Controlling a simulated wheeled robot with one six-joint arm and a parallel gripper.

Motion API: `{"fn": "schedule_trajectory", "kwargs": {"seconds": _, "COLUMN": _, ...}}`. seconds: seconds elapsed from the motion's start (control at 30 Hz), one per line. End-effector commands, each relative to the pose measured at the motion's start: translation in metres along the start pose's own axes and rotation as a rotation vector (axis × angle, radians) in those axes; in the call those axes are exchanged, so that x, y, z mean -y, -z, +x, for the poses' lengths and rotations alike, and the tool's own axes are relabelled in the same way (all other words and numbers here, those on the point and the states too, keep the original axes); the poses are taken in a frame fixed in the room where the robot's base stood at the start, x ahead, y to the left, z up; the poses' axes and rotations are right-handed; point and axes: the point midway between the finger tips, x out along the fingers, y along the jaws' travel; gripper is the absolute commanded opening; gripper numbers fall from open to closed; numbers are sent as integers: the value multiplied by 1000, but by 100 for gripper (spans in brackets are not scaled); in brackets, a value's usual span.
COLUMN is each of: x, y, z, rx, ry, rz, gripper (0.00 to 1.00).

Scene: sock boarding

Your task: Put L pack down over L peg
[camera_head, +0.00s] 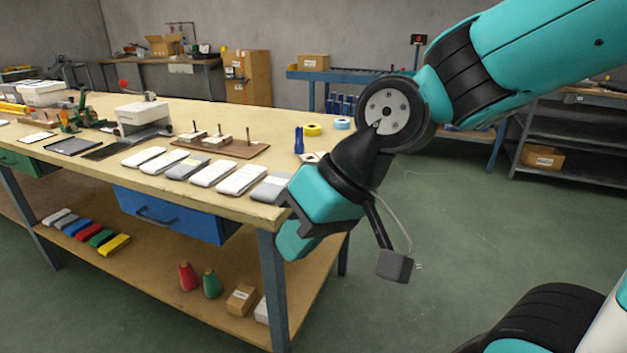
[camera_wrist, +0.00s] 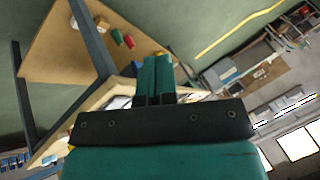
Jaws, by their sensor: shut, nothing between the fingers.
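A brown peg board (camera_head: 240,150) stands on the workbench with three upright pegs. White packs sit at the bases of the left peg (camera_head: 194,127) and middle peg (camera_head: 219,131); the right peg (camera_head: 248,136) looks bare. Several flat white and grey packs lie in a row along the bench front, including a white one (camera_head: 241,179) and a grey-banded one (camera_head: 270,188) at the right end. I cannot read which is L. My gripper (camera_head: 292,241) is at the bench's front right corner, away from the pegs. Its teal fingers (camera_wrist: 156,65) are together and empty in the wrist view.
A blue drawer (camera_head: 170,215) hangs under the bench (camera_head: 258,217). The lower shelf holds folded coloured socks (camera_head: 88,231), red (camera_head: 188,277) and green cones and a small box (camera_head: 240,299). Tape rolls (camera_head: 312,129) and a blue bottle (camera_head: 299,140) stand right of the pegs. Floor at right is open.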

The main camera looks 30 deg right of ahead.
Motion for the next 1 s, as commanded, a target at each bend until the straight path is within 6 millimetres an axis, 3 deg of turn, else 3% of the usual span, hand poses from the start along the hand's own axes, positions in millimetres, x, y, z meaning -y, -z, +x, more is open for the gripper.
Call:
{"fn": "schedule_trajectory", "kwargs": {"seconds": 0.03, "x": -35, "y": 11, "z": 33, "rx": -125, "ry": 17, "rz": 146, "gripper": 0}}
{"fn": "schedule_trajectory", "kwargs": {"seconds": 0.17, "x": -112, "y": 61, "z": 50, "rx": -510, "ry": 108, "rz": 529, "gripper": 0}}
{"fn": "schedule_trajectory", "kwargs": {"seconds": 0.3, "x": -202, "y": 89, "z": 32, "rx": -913, "ry": 231, "rz": 868, "gripper": 0}}
{"fn": "schedule_trajectory", "kwargs": {"seconds": 0.4, "x": -254, "y": 90, "z": 10, "rx": -1147, "ry": 316, "rz": 1029, "gripper": 0}}
{"fn": "schedule_trajectory", "kwargs": {"seconds": 0.5, "x": -287, "y": 85, "z": -9, "rx": -1309, "ry": 381, "rz": 1121, "gripper": 0}}
{"fn": "schedule_trajectory", "kwargs": {"seconds": 0.6, "x": -302, "y": 82, "z": -22, "rx": -1395, "ry": 418, "rz": 1162, "gripper": 0}}
{"fn": "schedule_trajectory", "kwargs": {"seconds": 0.7, "x": -305, "y": 85, "z": -28, "rx": -1416, "ry": 432, "rz": 1172, "gripper": 0}}
{"fn": "schedule_trajectory", "kwargs": {"seconds": 1.0, "x": -309, "y": 104, "z": -27, "rx": -1406, "ry": 433, "rz": 1174, "gripper": 0}}
